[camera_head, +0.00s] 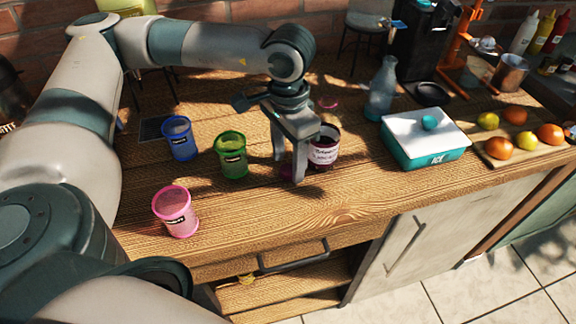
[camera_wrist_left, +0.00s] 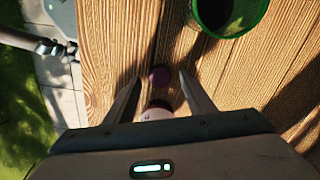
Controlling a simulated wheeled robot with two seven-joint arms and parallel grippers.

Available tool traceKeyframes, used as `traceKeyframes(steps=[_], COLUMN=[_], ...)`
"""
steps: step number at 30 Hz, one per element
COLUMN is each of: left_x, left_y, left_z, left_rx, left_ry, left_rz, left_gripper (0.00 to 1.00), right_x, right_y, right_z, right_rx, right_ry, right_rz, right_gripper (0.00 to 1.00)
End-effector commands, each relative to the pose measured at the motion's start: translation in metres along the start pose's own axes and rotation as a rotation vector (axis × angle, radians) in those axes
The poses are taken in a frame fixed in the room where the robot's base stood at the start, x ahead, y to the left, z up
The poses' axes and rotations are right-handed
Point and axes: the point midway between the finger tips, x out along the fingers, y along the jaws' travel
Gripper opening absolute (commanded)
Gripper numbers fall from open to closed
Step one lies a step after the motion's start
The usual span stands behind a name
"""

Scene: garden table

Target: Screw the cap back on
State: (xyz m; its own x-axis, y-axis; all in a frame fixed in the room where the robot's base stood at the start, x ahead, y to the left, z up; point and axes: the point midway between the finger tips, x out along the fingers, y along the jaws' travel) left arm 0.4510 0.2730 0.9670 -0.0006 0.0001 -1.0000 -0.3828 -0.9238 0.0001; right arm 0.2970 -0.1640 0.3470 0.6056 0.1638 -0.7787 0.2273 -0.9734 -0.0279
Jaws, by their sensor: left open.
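A glass jar (camera_head: 325,153) with a white label and dark red contents stands upright on the wooden counter, just right of my left gripper (camera_head: 288,170) and partly hidden by it. A small dark purple round piece, apparently the cap (camera_wrist_left: 159,75), lies on the wood and shows between the fingertips of my left gripper (camera_wrist_left: 158,80) in the wrist view. The left gripper points down, open, with a finger on each side of it. I cannot tell whether they touch it. A pale rounded edge, likely the jar, shows below it in the wrist view. My right gripper is not in view.
Green (camera_head: 231,156), blue (camera_head: 180,138) and pink (camera_head: 175,211) cups stand to the left. A teal and white ice box (camera_head: 424,139), a bottle (camera_head: 382,88) and fruit on a board (camera_head: 487,147) are to the right. The counter's front middle is clear.

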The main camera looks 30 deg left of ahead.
Motion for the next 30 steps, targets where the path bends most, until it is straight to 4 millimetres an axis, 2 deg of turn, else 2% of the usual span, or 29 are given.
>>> traceKeyframes(steps=[5, 18, 21, 24, 30], left_x=[0.0100, 0.0102, 0.0101, 0.0101, 0.0101], left_y=[0.0000, 0.0001, 0.0001, 0.0001, 0.0001], left_z=[0.0003, 0.0001, 0.0001, 0.0001, 0.0001], left_rx=[0.000, 0.000, 0.000, 0.000, 0.000], left_ry=[0.000, 0.001, 0.001, 0.001, 0.001], left_rz=[0.000, 0.001, 0.001, 0.001, 0.001], left_gripper=[0.49, 0.49, 0.26, 0.06, 0.06], right_x=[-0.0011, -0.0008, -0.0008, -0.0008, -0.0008], right_y=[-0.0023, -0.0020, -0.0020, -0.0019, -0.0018], right_z=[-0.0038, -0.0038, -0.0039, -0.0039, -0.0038], right_rx=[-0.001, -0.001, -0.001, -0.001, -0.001], right_ry=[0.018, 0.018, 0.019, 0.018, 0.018], right_rz=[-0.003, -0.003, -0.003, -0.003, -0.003], right_gripper=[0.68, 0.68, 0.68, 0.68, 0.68])
